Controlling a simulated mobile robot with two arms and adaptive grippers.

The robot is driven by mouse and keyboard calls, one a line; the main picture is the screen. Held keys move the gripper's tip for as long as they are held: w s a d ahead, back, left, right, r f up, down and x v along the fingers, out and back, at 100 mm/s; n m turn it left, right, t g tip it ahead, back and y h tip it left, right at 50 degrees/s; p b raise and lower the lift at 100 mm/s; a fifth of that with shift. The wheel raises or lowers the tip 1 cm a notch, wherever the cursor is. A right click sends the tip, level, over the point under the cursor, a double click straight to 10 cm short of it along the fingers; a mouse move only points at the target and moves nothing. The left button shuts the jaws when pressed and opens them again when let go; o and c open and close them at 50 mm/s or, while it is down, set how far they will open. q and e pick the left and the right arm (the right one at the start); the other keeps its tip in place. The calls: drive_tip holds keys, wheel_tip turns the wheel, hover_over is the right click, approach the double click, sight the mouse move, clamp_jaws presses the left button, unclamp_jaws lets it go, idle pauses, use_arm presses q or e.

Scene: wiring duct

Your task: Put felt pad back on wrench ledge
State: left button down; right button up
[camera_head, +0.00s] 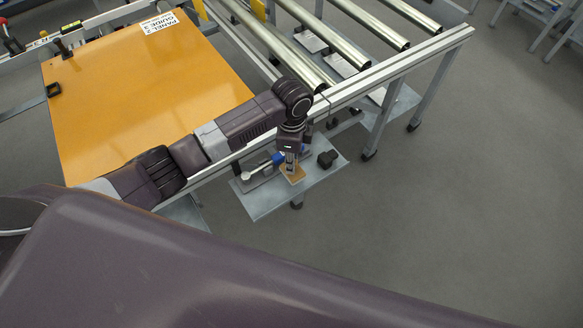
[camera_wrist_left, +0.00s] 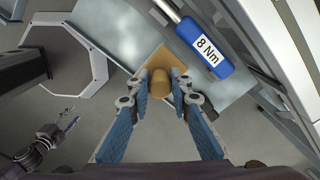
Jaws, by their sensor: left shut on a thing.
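The felt pad (camera_wrist_left: 176,62) is a tan-brown square with a round knob (camera_wrist_left: 160,88) of like colour on it. My left gripper (camera_wrist_left: 160,92) is shut on the knob, one blue-padded finger on each side. In the head view the pad (camera_head: 292,174) shows under my left gripper (camera_head: 290,163), above or on the wrench ledge (camera_head: 262,204), a grey plate beside the frame. I cannot tell whether the pad touches the ledge. A wrench with a blue grip marked "8 Nm" (camera_wrist_left: 207,48) lies close beside the pad.
A black block (camera_head: 327,158) stands on the ledge right of my left gripper. The metal frame rail (camera_head: 400,62) runs along the ledge's far side. An orange panel (camera_head: 130,90) and steel rollers (camera_head: 325,32) lie behind it. The floor at right is open.

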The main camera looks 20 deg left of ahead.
use_arm(q)
drive_tip(key=shift+f, duration=1.95)
drive_tip(key=shift+f, duration=0.2)
drive_tip(key=c, duration=1.8)
unclamp_jaws()
drive_tip(key=shift+o, duration=0.2)
drive_tip(key=shift+r, duration=0.1)
wheel_tip(320, 180, up, 12)
drive_tip(key=shift+r, duration=0.1)
drive_tip(key=shift+s, duration=0.1)
